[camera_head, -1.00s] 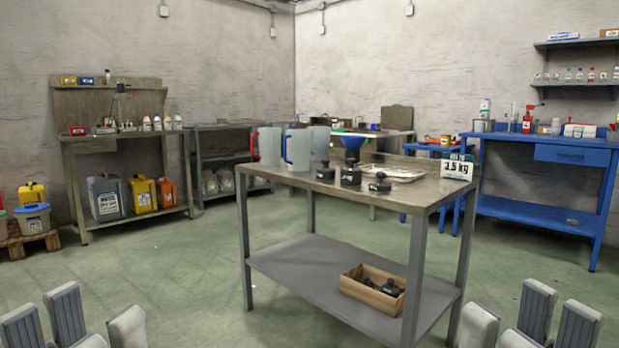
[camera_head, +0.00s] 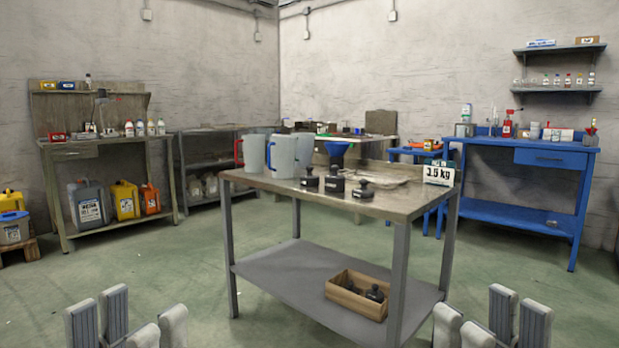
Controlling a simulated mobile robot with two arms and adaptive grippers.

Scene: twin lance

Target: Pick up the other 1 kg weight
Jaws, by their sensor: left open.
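Several dark weights stand on the metal table (camera_head: 400,203) ahead of me: a left weight (camera_head: 310,178), a middle weight (camera_head: 335,183) and a right weight (camera_head: 364,189). Their mass markings are too small to read. More dark weights (camera_head: 374,293) lie in an open wooden box (camera_head: 345,297) on the table's lower shelf. My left gripper (camera_head: 126,328) is open and empty at the bottom left, apart from the table. My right gripper (camera_head: 490,328) is open and empty at the bottom right.
Pitchers (camera_head: 281,157), a blue funnel (camera_head: 337,149), a tray (camera_head: 379,173) and a 3.5 kg sign (camera_head: 439,173) are on the table. A workbench (camera_head: 70,152) stands at left, a blue bench (camera_head: 520,190) at right. The green floor (camera_head: 280,325) before the table is clear.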

